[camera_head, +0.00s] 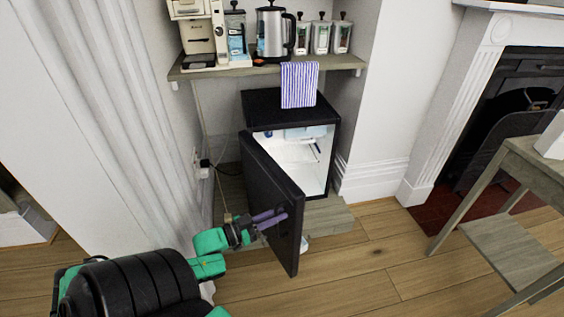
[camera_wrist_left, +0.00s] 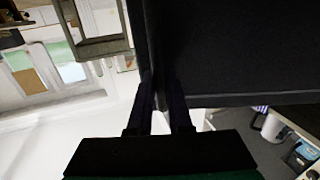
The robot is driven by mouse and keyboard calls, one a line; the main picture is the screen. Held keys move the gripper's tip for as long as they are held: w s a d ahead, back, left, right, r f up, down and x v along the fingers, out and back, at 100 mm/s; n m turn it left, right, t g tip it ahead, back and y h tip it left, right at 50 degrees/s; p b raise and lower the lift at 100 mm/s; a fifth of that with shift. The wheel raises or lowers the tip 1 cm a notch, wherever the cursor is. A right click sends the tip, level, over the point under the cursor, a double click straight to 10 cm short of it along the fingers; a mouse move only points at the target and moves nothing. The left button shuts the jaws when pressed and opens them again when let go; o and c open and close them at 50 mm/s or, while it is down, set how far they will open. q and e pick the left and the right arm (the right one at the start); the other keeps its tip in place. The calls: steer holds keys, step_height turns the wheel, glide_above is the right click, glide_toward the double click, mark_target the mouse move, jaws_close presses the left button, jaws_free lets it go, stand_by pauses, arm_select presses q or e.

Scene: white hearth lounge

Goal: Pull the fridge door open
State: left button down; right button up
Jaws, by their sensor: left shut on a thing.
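The small black fridge (camera_head: 322,150) stands in the alcove under a shelf. Its black door (camera_head: 272,186) is open, swung out toward me from the left side, and the lit white interior (camera_head: 285,152) shows. My left gripper (camera_head: 270,219) is shut on the door, at its outer face near the free edge. In the left wrist view the dark fingers (camera_wrist_left: 160,95) meet the black door panel (camera_wrist_left: 235,50); whether they hold a handle or the panel itself is too dark to tell. My right gripper is not in view.
The shelf carries a coffee machine, kettle (camera_head: 272,35) and jars. A wooden table (camera_head: 510,220) stands at right. Floor before the door is clear.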

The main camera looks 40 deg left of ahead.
arm_select(q)
steer(key=shift+s+a, duration=0.15)
steer(key=shift+s, duration=0.1)
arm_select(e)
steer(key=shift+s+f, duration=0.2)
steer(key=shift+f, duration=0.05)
arm_select(q)
steer(key=c, duration=1.1)
jaws_free()
step_height(320, 180, up, 9)
steer(key=p, duration=0.5)
step_height(320, 180, up, 11)
steer(key=p, duration=0.4)
steer(key=shift+p, duration=0.3)
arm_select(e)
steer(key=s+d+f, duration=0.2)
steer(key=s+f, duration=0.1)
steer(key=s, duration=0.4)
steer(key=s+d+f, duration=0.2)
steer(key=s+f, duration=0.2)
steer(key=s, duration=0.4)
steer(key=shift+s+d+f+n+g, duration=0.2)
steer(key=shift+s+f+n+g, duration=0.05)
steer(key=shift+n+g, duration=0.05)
